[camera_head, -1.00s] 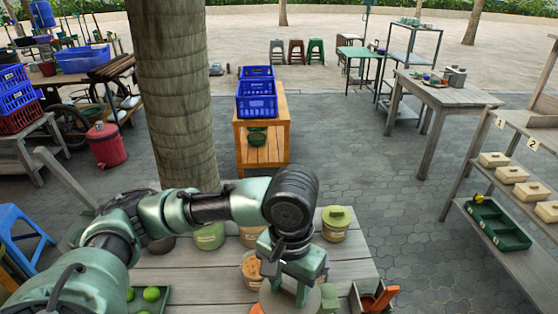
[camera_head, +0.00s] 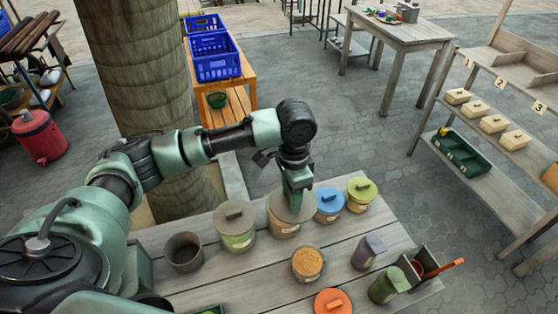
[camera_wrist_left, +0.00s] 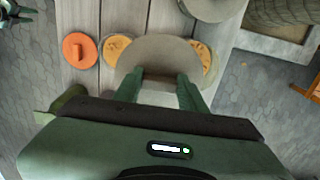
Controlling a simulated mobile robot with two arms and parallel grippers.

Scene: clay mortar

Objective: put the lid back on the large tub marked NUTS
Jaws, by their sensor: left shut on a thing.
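My left gripper (camera_head: 296,203) is shut on a round grey-brown lid (camera_head: 278,208), which also shows in the left wrist view (camera_wrist_left: 158,52). The lid is over a large tub (camera_head: 285,231) in the middle row. In the wrist view orange-brown contents (camera_wrist_left: 208,62) show past the lid's right edge, so it does not fully cover the tub in that view. The gap between lid and rim cannot be judged. The tub's label is too small to read. My right gripper is not in view.
A tub with a grey lid (camera_head: 236,230) stands left. Blue-lidded (camera_head: 329,204) and olive-lidded (camera_head: 361,193) tubs stand right. An open tub (camera_head: 308,266) and an orange lid (camera_head: 333,302) are in front. A dark pot (camera_head: 184,252) stands at left.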

